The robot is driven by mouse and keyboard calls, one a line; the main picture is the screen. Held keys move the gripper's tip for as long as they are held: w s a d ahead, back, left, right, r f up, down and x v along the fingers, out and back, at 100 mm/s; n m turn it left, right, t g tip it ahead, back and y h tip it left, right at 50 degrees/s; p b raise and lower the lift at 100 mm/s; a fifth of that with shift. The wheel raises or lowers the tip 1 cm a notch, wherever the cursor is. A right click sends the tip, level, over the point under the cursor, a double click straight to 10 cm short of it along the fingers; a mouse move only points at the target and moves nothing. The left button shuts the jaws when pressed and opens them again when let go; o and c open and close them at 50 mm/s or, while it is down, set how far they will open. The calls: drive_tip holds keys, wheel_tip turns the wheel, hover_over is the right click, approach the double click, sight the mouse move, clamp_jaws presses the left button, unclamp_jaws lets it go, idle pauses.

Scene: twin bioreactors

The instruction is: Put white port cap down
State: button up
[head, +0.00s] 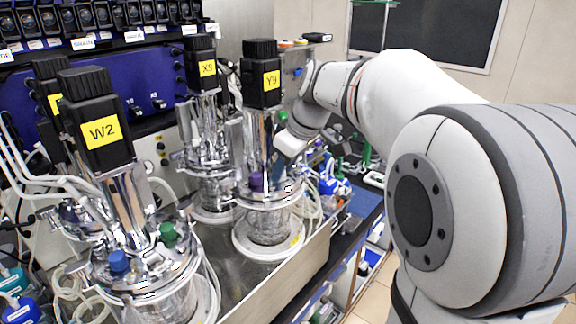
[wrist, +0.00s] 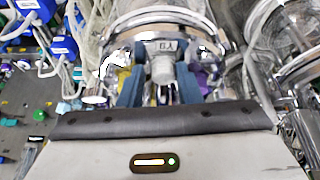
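The white port cap (wrist: 162,72) shows in the wrist view as a small pale cylinder between the two blue-grey fingers of my gripper (wrist: 162,88). The fingers flank it closely on both sides, and the gripper appears shut on it. The cap is over or just in front of the metal top of the bioreactor labelled Y9 (head: 262,200). Whether the cap touches a port cannot be told. In the head view my gripper reaches down beside the Y9 vessel from the right, and its fingertips and the cap cannot be made out there.
Bioreactor X9 (head: 208,150) stands behind Y9, and W2 (head: 125,195) stands at the front left with blue and green caps. Hoses and metal fittings crowd the vessels. Blue connectors (wrist: 62,48) lie at the left in the wrist view. The metal tray edge (head: 285,285) runs along the front.

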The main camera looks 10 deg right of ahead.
drive_tip(key=shift+s+a+f, duration=0.1)
drive_tip(key=shift+s+f, duration=0.15)
drive_tip(key=shift+f, duration=0.55)
drive_tip(key=shift+r+p, duration=0.7)
drive_tip(key=shift+r, duration=0.2)
drive_tip(key=b+v, duration=0.1)
drive_tip(key=v, duration=1.1)
drive_tip(key=s+a+f+m+h, duration=0.1)
drive_tip(key=s+f+m, duration=0.3)
drive_tip(key=s+f, duration=0.5)
drive_tip(key=s+a+f+m+h, duration=0.1)
drive_tip(key=s+f+m, duration=0.3)
drive_tip(key=s+f, duration=0.5)
wheel_tip(320, 180, down, 4)
drive_tip(key=shift+a+f+m+h, duration=0.1)
drive_tip(key=shift+a+m+h, duration=0.25)
drive_tip(key=shift+h, duration=0.15)
drive_tip(key=shift+f, duration=0.15)
